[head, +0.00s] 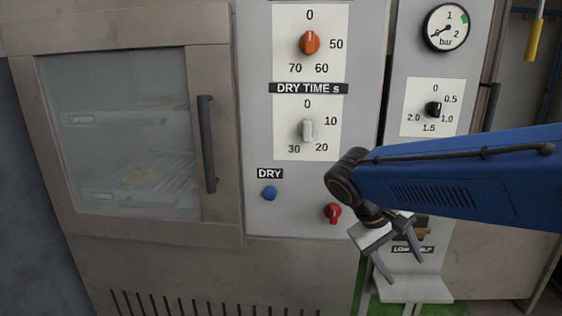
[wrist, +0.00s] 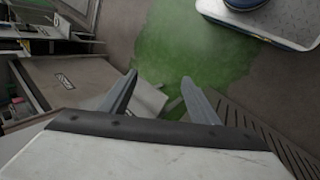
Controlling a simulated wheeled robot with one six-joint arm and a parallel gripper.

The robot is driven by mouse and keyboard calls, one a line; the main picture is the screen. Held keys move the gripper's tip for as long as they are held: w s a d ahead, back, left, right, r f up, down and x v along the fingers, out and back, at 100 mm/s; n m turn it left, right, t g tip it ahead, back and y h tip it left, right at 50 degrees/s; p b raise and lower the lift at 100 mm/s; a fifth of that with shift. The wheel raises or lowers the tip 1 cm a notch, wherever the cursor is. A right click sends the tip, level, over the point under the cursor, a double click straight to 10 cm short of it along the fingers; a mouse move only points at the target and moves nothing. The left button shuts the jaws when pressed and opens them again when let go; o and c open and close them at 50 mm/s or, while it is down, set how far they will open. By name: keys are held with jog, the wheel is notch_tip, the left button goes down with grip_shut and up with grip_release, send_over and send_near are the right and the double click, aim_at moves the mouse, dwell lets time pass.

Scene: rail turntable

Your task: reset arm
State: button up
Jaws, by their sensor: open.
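My gripper (head: 398,266) is at the end of my blue arm, in the lower right of the head view. Its two grey fingers are spread apart with nothing between them. They point down in front of the grey machine, above a light grey ledge (head: 415,287). In the wrist view my gripper (wrist: 158,85) also shows open and empty, over a floor with a green patch (wrist: 190,50). The arm hides part of the panel's right side.
The machine has a windowed door (head: 125,135) with a dark handle (head: 207,143). Its panel carries an orange knob (head: 310,42), a white knob (head: 308,131), a blue DRY button (head: 268,193) and a red knob (head: 333,212) close to my wrist. A pressure gauge (head: 446,27) and black knob (head: 433,109) sit right.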

jog(key=s+d+f+m+t+y, duration=0.1)
jog(key=s+f+t+y, duration=0.1)
jog(key=s, duration=0.4)
jog(key=s+d+f+m+t+y, duration=0.1)
jog(key=s+f+t+y, duration=0.1)
jog(key=s, duration=0.4)
jog(key=shift+f+t+y, duration=0.3)
jog(key=shift+f+y, duration=0.3)
jog(key=shift+y, duration=0.6)
jog(key=shift+s+d, duration=0.1)
jog(key=shift+c, duration=0.7)
